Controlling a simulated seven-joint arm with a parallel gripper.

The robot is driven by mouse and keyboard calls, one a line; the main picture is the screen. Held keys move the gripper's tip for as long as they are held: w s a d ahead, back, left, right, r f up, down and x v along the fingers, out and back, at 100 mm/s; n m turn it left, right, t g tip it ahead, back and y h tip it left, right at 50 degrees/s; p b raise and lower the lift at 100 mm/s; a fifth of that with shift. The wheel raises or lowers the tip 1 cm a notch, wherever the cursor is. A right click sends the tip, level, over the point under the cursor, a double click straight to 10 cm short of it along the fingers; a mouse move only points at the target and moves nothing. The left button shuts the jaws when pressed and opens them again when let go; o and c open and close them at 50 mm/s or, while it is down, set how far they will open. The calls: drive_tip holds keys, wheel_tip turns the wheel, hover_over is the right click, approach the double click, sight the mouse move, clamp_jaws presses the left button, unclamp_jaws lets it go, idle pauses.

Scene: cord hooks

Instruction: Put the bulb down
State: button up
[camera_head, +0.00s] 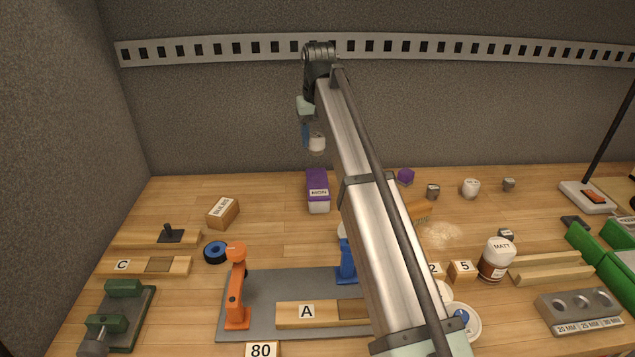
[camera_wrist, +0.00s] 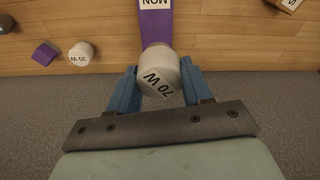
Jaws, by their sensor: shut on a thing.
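My gripper (camera_head: 310,136) is shut on a white bulb (camera_head: 317,143), held in the air near the back wall. In the wrist view the bulb (camera_wrist: 160,75) reads "70 W" and sits between the two blue fingers of my gripper (camera_wrist: 160,86). The box (camera_wrist: 155,22) also shows beyond the bulb in the wrist view. A second bulb (camera_wrist: 80,54), marked "30 W", rests on the table near the back edge. My arm hides part of the table in the head view.
A purple piece (camera_head: 405,177) and small grey-white items (camera_head: 470,188) stand at the back right. A cardboard box (camera_head: 223,212) is left of the purple box. The grey wall (camera_head: 230,120) rises close behind. Bare table shows between the boxes.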

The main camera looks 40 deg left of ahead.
drive_tip(key=m, duration=0.3)
drive_tip(key=shift+w+a+r, duration=0.1)
drive_tip(key=shift+w+a, duration=0.05)
drive_tip(key=shift+w, duration=0.2)
drive_tip(key=m, duration=0.4)
drive_tip(key=shift+w+t+h, duration=0.1)
drive_tip(key=shift+t+h, duration=0.2)
drive_tip(key=shift+h, duration=0.1)
hover_over(318, 180)
drive_tip(key=shift+s+d+f, duration=0.1)
drive_tip(key=shift+s+f, duration=0.1)
drive_tip(key=shift+f, duration=2.3)
drive_tip(key=shift+s+d+f, duration=0.1)
drive_tip(key=shift+s+f, duration=0.05)
drive_tip(key=shift+f, duration=2.35)
drive_tip(key=shift+f, duration=0.15)
drive_tip(key=o, duration=1.1)
drive_tip(key=r, duration=0.4)
drive_tip(key=s+r, duration=0.1)
drive_tip(key=r, duration=0.7)
drive_tip(key=shift+s+d+r, duration=0.1)
drive_tip(key=shift+s+d, duration=0.1)
